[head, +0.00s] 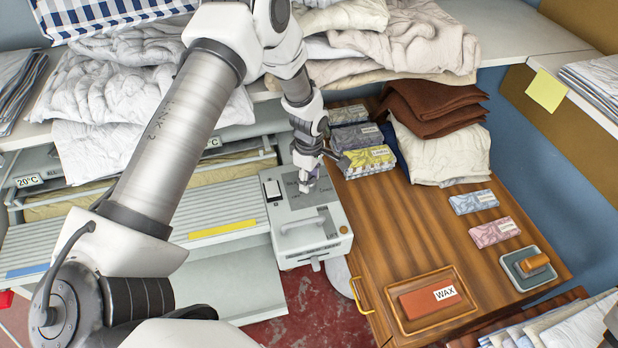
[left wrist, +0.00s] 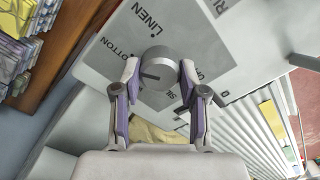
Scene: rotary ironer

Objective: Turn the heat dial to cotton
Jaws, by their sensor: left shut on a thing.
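The grey control box (head: 318,243) stands at the end of the ironer, its dial plate facing up. In the left wrist view the round grey heat dial (left wrist: 160,63) sits on the pale panel (left wrist: 105,62), with the words LINEN, COTTON and a partly hidden SILK printed around it. A dark mark on the dial points to the left in that view, a little below the COTTON label (left wrist: 124,50). My left gripper (left wrist: 160,72) is shut on the dial, one finger on each side. In the head view my left gripper (head: 308,182) hides most of the dial.
A wooden table (head: 385,245) on the right holds a tray (head: 410,322) with a WAX block, several labelled packets and folded cloths. Piled linens (head: 150,85) lie behind the ironer. The slatted ironer bed (head: 215,205) lies left of the box.

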